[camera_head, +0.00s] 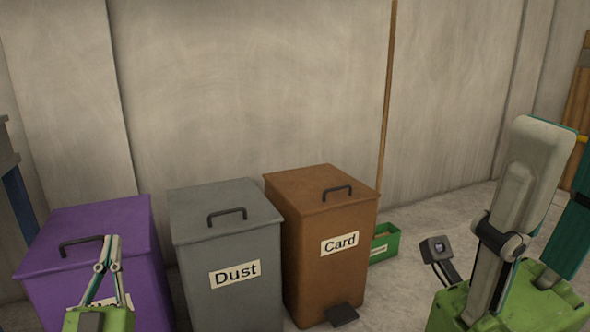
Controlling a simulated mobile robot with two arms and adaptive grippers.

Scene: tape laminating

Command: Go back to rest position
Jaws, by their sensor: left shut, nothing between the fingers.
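My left gripper (112,238) shows at the lower left, in front of the purple bin. Its thin grey fingers point up and meet at the tips, shut with nothing between them. My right gripper (545,130) is large and close at the right edge, with a green body, a pale grey finger and teal parts. It is partly cut off by the frame, so its opening cannot be judged. No held object shows at either gripper.
A purple bin (100,215), a grey bin marked Dust (225,250) and a brown bin marked Card (325,225) stand in a row by the wall. A small green box (384,243) and a wooden pole (388,100) are beside them. Bare floor (440,215) shows to the right.

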